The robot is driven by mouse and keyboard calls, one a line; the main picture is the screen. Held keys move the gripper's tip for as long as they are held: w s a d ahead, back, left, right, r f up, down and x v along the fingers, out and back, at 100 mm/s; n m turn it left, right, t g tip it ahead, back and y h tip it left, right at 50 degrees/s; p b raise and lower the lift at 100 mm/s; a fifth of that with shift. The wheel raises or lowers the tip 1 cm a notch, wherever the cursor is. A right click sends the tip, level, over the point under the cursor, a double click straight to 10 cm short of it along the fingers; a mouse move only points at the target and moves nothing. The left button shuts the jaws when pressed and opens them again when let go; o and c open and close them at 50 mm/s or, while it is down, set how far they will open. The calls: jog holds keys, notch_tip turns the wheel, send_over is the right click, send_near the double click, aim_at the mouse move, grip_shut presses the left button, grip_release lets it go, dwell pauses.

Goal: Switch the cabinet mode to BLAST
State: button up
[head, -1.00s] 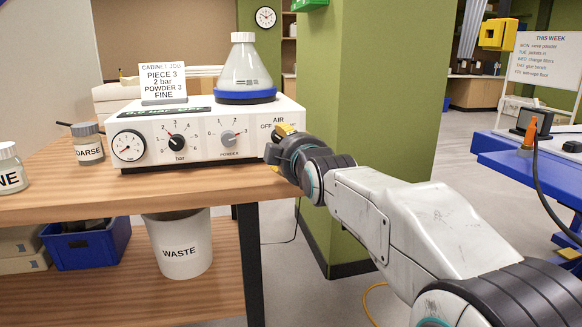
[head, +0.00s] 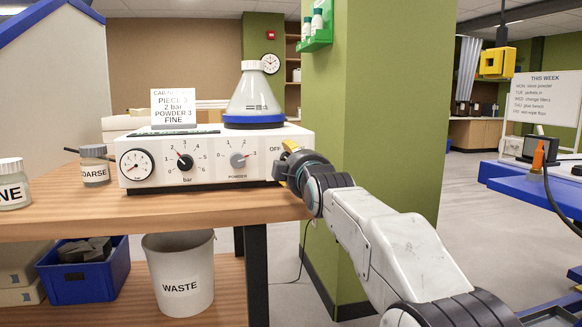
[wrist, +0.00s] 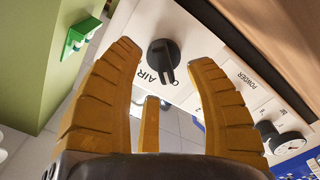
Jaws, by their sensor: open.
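The white cabinet control unit (head: 215,160) stands on the wooden bench, its front panel facing me. In the wrist view a black AIR knob (wrist: 162,56) shows on that panel, beyond and between my fingertips. "AIR" is readable beside it; a further label is partly hidden by a finger, and I see no BLAST label. My gripper (head: 290,168) is at the panel's right end and hides this knob in the head view. In the wrist view my gripper (wrist: 165,62) has its yellow fingers spread on either side of the knob; I cannot tell whether they touch it.
The POWDER knob (head: 238,160), bar knob (head: 185,162) and gauge (head: 136,165) sit further left. A flask (head: 255,98) and job card (head: 175,108) stand on top. Jars (head: 95,165) stand left, a waste bin (head: 180,275) below. A green pillar (head: 385,110) rises right behind my arm.

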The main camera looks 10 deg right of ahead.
jog(key=shift+w, duration=1.4)
jog(key=shift+o, duration=0.3)
grip_shut()
